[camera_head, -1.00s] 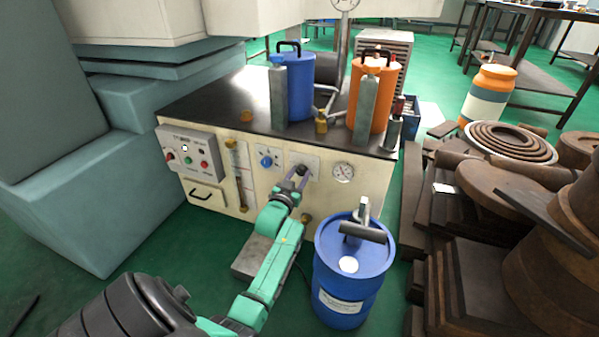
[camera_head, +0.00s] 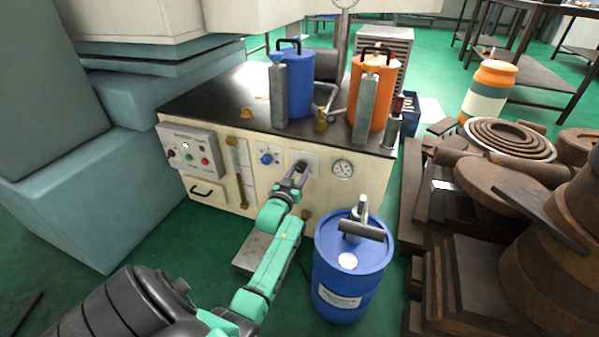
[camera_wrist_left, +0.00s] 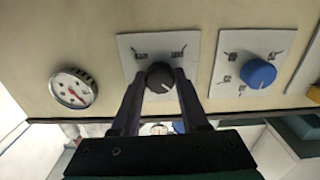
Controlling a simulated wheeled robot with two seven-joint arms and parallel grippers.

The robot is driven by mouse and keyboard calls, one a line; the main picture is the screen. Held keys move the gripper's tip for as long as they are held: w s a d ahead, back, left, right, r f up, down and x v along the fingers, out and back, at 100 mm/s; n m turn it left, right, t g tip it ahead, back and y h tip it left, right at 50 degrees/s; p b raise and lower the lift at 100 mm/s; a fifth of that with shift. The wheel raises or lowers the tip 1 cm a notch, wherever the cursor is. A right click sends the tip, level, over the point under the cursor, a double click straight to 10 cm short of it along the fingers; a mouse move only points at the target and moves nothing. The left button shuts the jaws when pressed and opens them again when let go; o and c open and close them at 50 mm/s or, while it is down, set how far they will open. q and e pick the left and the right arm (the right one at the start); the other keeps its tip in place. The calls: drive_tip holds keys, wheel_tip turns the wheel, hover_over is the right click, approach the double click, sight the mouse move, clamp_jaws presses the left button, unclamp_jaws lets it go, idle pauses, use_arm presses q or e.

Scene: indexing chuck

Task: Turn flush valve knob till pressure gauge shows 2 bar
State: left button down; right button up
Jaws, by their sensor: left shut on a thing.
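A black knob (camera_wrist_left: 158,80) with a white pointer line sits on a pale plate on the front panel of the cream cabinet (camera_head: 283,205). My left gripper (camera_head: 300,172) reaches it from the front and is shut on it, one finger on each side. In the head view the fingers mostly hide the knob. The round white pressure gauge (camera_head: 342,170) is to its right; in the wrist view the gauge (camera_wrist_left: 73,89) appears on the left. It has a red needle, but its scale is too small to read. My right gripper is not in view.
A blue knob (camera_head: 267,159) sits close beside the black one on its own plate. A blue drum (camera_head: 343,290) stands near my left forearm. Blue (camera_head: 298,90) and orange (camera_head: 365,100) canisters stand on the cabinet top. Rusty metal parts (camera_head: 480,250) crowd the right.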

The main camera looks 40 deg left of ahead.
use_arm(q)
drive_tip(key=shift+c, duration=2.1)
unclamp_jaws()
drive_tip(key=p+v, duration=0.5)
drive_tip(key=v, duration=0.9)
drive_tip(key=shift+s+d+p, duration=0.2)
drive_tip(key=shift+s+p, duration=0.15)
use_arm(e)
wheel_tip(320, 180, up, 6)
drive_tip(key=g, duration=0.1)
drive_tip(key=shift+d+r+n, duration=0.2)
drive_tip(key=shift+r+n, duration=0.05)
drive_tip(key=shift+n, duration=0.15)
use_arm(q)
drive_tip(key=shift+w, duration=0.1)
